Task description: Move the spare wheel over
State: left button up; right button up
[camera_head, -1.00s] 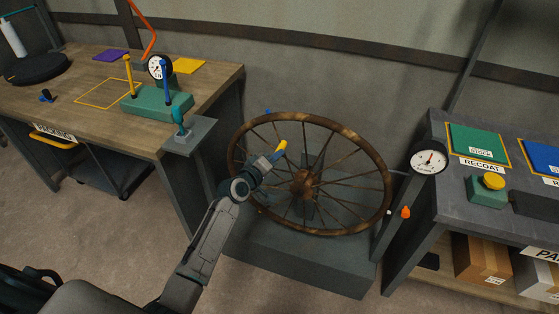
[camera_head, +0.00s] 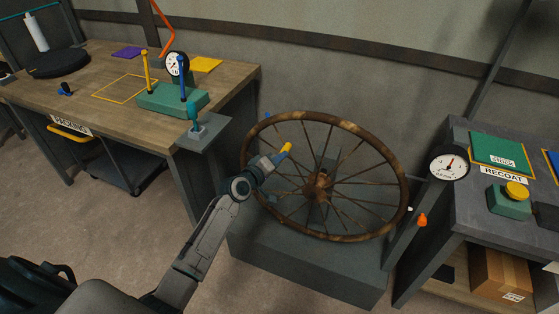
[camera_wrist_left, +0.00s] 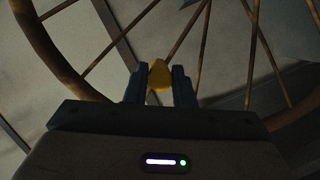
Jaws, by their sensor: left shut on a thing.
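A large rusty spoked wheel (camera_head: 376,149) stands tilted on a grey block (camera_head: 300,262); its rim and spokes also show in the left wrist view (camera_wrist_left: 52,62). My left gripper (camera_head: 279,155) is in front of the wheel's upper left spokes, left of the hub (camera_head: 319,186). Its fingers are shut on a small yellow piece (camera_head: 286,148), which shows between the fingertips in the left wrist view (camera_wrist_left: 159,75). I cannot tell whether the yellow piece touches a spoke. My right gripper is not in view.
A wooden bench (camera_head: 105,107) with a green lever box (camera_head: 172,99) stands at left. A grey bench (camera_head: 480,205) with a yellow button (camera_head: 516,190) stands at right. A round gauge (camera_head: 449,164) is right of the wheel. The floor at front left is open.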

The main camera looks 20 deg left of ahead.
pick_arm(q)
jog(key=a+f+b, duration=0.4)
jog(key=b, duration=0.1)
jog(key=shift+a, duration=0.1)
dwell(0.3)
dwell(0.4)
jog(key=a+f+b, duration=0.1)
jog(key=b, duration=0.1)
jog(key=a+f+b, duration=0.1)
jog(key=f+b, duration=0.1)
jog(key=a+f+b, duration=0.1)
jog(key=f+b, duration=0.1)
dwell(0.4)
jog(key=shift+d, duration=0.1)
